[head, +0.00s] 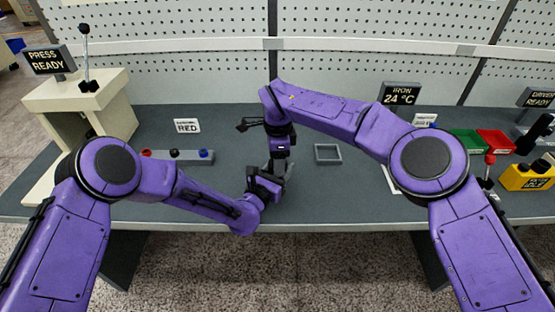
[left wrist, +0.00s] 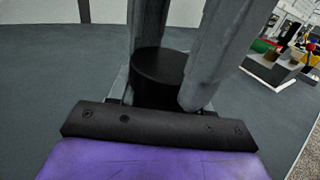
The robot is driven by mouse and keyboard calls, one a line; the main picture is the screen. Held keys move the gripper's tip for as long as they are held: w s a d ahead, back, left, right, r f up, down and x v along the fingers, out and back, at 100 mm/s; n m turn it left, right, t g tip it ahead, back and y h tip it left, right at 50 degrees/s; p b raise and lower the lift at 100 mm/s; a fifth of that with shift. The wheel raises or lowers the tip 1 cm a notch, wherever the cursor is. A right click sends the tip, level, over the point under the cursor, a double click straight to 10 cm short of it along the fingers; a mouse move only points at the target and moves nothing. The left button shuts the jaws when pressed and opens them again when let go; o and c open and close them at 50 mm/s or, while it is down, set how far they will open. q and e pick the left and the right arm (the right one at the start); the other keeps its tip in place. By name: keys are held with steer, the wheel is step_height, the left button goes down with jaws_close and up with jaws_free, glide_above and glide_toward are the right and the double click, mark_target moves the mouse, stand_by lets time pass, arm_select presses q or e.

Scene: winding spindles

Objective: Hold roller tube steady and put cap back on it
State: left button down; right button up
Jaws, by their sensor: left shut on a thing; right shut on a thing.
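In the left wrist view a dark round piece (left wrist: 157,72), which I take for the roller tube's capped end, stands upright just beyond my left palm. Two grey fingers of my right gripper (left wrist: 180,80) come down from above, one on each side of it. I cannot make out the seam between cap and tube. In the head view my left gripper (head: 281,180) is low over the table's front middle, shut on the tube. My right gripper (head: 279,160) points down directly above it, shut on the cap. The grippers hide both pieces there.
A grey block with coloured buttons (head: 178,157) and a RED sign (head: 187,126) are left of the grippers. An empty square grey frame (head: 328,153) lies to the right. Green (head: 467,140) and red (head: 496,141) bins are further right. The press (head: 80,110) stands far left.

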steer(key=o, duration=1.1)
steer(key=shift+o, duration=0.3)
steer(key=shift+s, duration=0.1)
steer(key=shift+a+r, duration=0.1)
steer(key=shift+r, duration=2.2)
steer(key=shift+c, duration=1.2)
step_height(320, 180, up, 3)
steer(key=n, duration=0.3)
steer(key=shift+r, duration=0.2)
